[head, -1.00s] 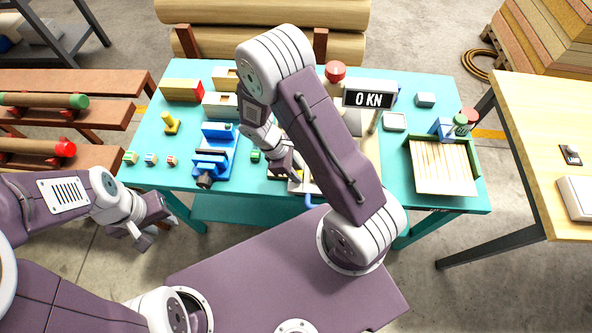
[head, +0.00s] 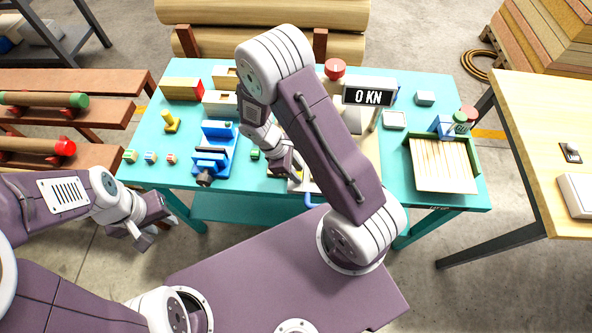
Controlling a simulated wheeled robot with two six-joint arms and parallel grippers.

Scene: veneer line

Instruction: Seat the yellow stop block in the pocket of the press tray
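A small yellow piece (head: 171,122), which looks like the stop block, stands on the left part of the teal table. The press tray (head: 308,186) shows only as a pale edge with a blue handle (head: 313,201) at the table's front; my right arm hides most of it, and its pocket is not visible. My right gripper (head: 284,168) points down at the tray's left side; its fingertips are partly hidden, and I cannot tell if it holds anything. My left gripper (head: 155,234) is open and empty, off the table's front left edge.
A blue vise (head: 212,160) stands between the yellow piece and my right gripper. Small bins (head: 220,104) and a yellow-red block (head: 182,90) lie behind.

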